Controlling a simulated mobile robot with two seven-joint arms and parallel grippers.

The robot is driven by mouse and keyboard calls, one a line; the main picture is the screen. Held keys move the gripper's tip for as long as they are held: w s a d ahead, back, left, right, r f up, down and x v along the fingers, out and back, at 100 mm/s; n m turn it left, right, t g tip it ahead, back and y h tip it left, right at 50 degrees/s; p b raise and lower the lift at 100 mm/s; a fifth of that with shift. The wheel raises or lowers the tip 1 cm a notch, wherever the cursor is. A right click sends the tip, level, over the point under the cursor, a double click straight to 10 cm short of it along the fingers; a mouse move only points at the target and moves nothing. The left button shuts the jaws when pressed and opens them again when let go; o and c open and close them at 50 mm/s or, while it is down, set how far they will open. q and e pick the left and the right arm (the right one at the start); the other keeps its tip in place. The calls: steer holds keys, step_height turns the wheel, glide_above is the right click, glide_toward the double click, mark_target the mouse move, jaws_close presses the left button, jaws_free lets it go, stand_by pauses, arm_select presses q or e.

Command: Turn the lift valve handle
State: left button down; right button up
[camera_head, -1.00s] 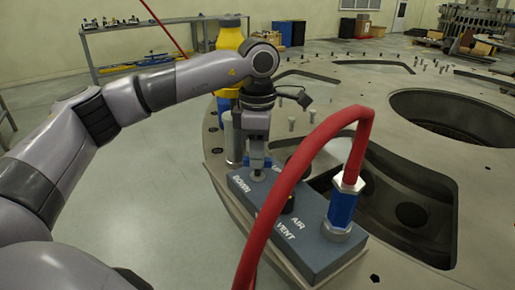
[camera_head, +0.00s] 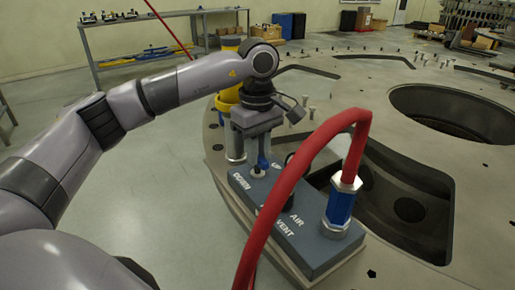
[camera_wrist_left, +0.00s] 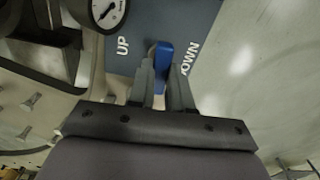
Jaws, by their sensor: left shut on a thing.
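The blue-grey valve box (camera_head: 312,255), lettered UP, DOWN, AIR and VENT, sits on the edge of the turret plate. The lift valve handle (camera_head: 262,160) is a small blue lever on the box's far left part. In the left wrist view the blue handle (camera_wrist_left: 161,58) stands between the words UP and DOWN. My left gripper (camera_head: 259,168) comes down from above with its fingers on either side of the handle. It is shut on the handle in the left wrist view (camera_wrist_left: 163,85). The handle's lower part is partly hidden by the fingers. My right gripper is not in view.
A thick red hose (camera_head: 300,165) arches over the box from a blue fitting (camera_head: 341,205). A round gauge (camera_wrist_left: 108,10) shows beside the box in the left wrist view. The large plate (camera_head: 440,160) has bolts and openings. Open floor (camera_head: 150,190) lies left.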

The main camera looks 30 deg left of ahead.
arm_select(q)
steer(key=shift+r+m, duration=0.1)
steer(key=shift+m, duration=0.5)
steer(key=c, duration=1)
jaws_free()
steer(key=shift+c, duration=0.2)
steer(key=shift+r, duration=0.1)
step_height(320, 180, up, 7)
